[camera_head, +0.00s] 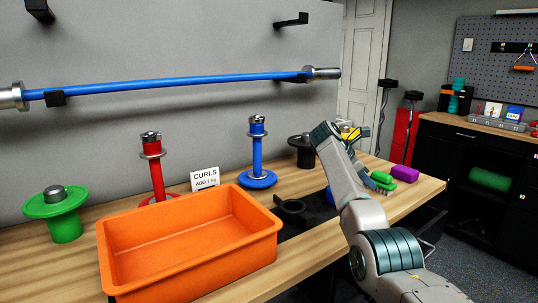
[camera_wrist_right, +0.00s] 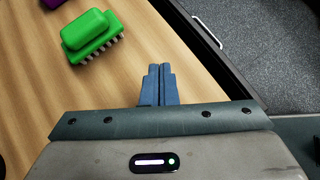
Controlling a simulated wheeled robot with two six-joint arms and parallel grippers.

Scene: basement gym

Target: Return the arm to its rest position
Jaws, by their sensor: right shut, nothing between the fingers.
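My right arm reaches in from the lower right of the head view, bends at a raised elbow, and comes down behind its own upper link to the bench. My right gripper (camera_head: 384,187) is partly hidden there, beside the green brush (camera_head: 382,177). In the wrist view the right gripper (camera_wrist_right: 159,72) has its two blue-grey fingers together with nothing between them, above the wooden top near its edge. The green brush (camera_wrist_right: 88,32) lies apart from the fingertips, ahead and to the left. My left gripper is not in view.
On the wooden bench (camera_head: 300,187) stand an orange bin (camera_head: 190,268), a green weight (camera_head: 55,225), red (camera_head: 157,170) and blue (camera_head: 258,160) posts, and a CURLS card (camera_head: 204,179). A purple block (camera_head: 404,173) lies past the brush. A blue bar (camera_head: 180,83) hangs on the wall.

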